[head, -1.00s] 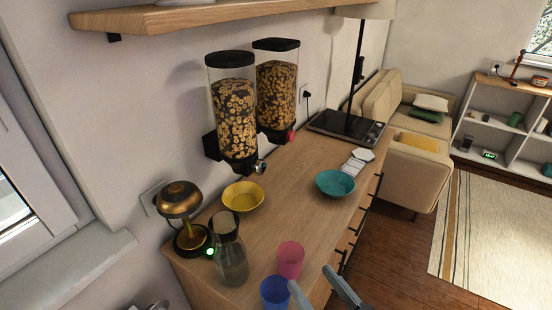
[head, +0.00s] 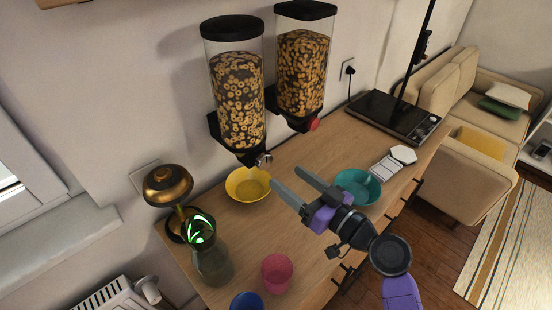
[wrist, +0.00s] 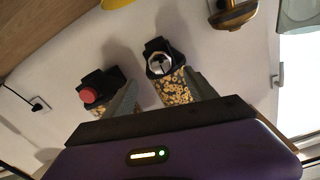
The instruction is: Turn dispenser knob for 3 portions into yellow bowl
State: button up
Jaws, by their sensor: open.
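Two wall-mounted cereal dispensers hang above the counter. The left dispenser (head: 238,100) has a silver knob (head: 264,160) at its base. The right dispenser (head: 303,70) has a red knob (head: 313,124). The yellow bowl (head: 248,185) stands on the counter below the left dispenser. My gripper (head: 287,182) is open and empty, in front of the dispensers and just right of the yellow bowl in the picture. In the wrist view the silver knob (wrist: 160,64) and the red knob (wrist: 88,95) both show beyond the fingers. The bowl's inside looks empty.
A teal bowl (head: 374,193) stands right of my gripper. A glass carafe (head: 211,262), a brass lamp (head: 168,186), a pink cup (head: 277,272) and a blue cup (head: 247,302) stand at the near left. A black hob (head: 396,112) lies farther right.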

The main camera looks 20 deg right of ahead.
aim_at(267, 162)
jog(key=shift+p+x, duration=1.35)
jog(key=shift+x, duration=2.55)
jog(key=shift+f, duration=0.1)
jog(key=c, duration=1.4)
